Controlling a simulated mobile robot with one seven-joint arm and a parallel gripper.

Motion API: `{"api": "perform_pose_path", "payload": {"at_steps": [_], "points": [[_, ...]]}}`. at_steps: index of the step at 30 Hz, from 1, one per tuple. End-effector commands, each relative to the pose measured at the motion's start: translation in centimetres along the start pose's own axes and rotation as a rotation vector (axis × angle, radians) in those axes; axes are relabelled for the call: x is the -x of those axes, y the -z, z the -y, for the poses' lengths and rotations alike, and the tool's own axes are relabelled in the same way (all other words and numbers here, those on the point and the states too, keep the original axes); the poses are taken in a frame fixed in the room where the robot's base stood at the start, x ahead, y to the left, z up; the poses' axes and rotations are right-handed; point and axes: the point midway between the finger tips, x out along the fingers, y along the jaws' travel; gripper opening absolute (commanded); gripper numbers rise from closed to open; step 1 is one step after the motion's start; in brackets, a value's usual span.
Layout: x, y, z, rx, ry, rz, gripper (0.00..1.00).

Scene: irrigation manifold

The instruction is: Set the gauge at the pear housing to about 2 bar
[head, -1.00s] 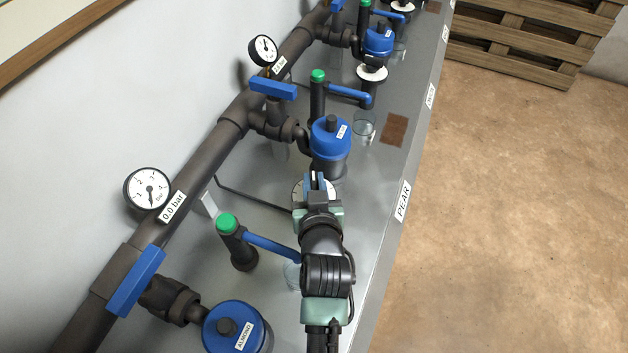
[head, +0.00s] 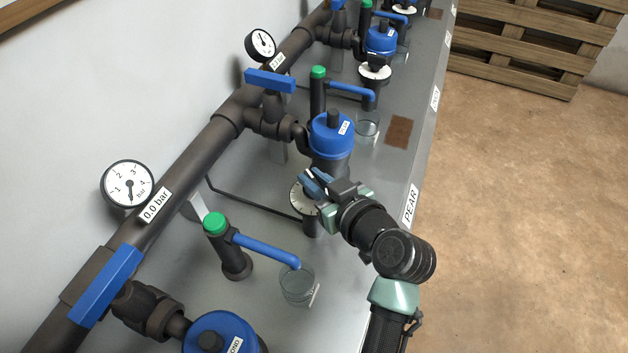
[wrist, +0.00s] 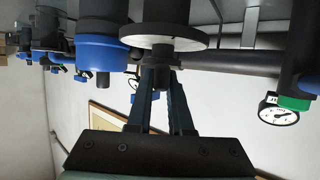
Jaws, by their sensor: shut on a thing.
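The pear housing (head: 330,145) is a dark canister with a blue top, standing at the middle of the bench. Below and in front of it is a white graduated dial disc (head: 301,198). My gripper (head: 318,183) is at this dial, and its blue fingers partly cover it. In the wrist view my gripper (wrist: 161,76) is shut on the dark knob (wrist: 160,52) at the centre of the white disc (wrist: 150,37).
A nearer gauge (head: 128,184) by the almond branch is labelled 0.0 bar. Blue valve handles (head: 270,80) sit on the branches. A green-capped tap (head: 215,224) with a blue spout stands over a glass beaker (head: 297,286).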

Motion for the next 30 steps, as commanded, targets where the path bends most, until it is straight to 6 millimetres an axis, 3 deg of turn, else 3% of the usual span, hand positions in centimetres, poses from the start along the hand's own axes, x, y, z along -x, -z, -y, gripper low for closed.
{"api": "perform_pose_path", "payload": {"at_steps": [3,4,9,20,23,30], "points": [[0.0,-0.2,0.0,-0.001,-0.001,0.005,0.0],[0.0,-0.2,0.0,-0.002,-0.002,0.005,0.2],[0.0,-0.1,0.0,-0.001,-0.002,0.004,0.49],[0.5,-0.1,0.0,-0.002,-0.003,0.002,0.49],[1.8,-0.1,-0.1,-0.003,-0.004,0.002,0.49],[7.0,-0.1,-0.1,-0.002,-0.007,0.002,0.49]]}}
